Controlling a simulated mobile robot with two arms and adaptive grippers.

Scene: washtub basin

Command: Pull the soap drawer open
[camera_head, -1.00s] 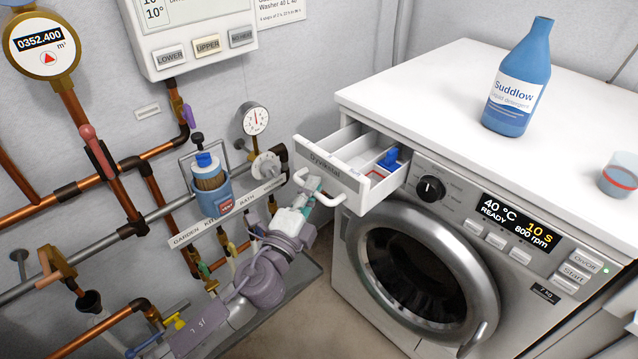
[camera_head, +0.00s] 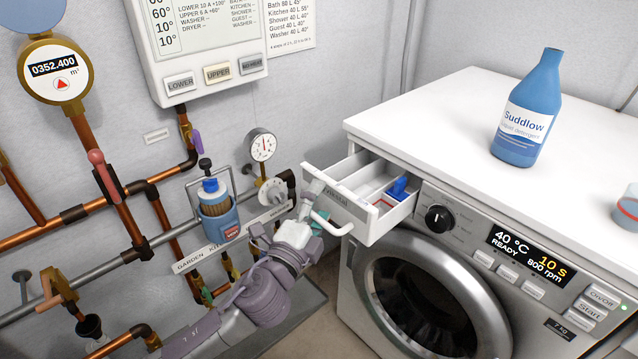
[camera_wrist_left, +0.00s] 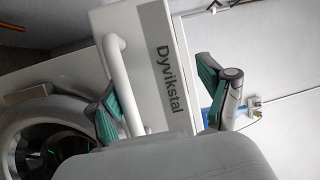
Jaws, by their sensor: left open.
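The soap drawer (camera_head: 386,213) stands pulled out of the washing machine's upper left, its compartments showing and a blue piece (camera_head: 398,188) inside. Its white front carries a curved handle (camera_head: 334,226), also seen in the left wrist view (camera_wrist_left: 117,70) beside the "Dyvikstal" front (camera_wrist_left: 160,65). My left gripper (camera_head: 312,216) is open at the drawer front. In the wrist view its teal-padded fingers (camera_wrist_left: 160,92) are spread, one overlapping the handle and the other past the far side of the front. I cannot tell whether they touch. My right gripper is out of view.
The washing machine (camera_head: 480,240) has a round door below the drawer. A blue detergent bottle (camera_head: 528,115) and a cup (camera_head: 628,210) stand on its white top.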

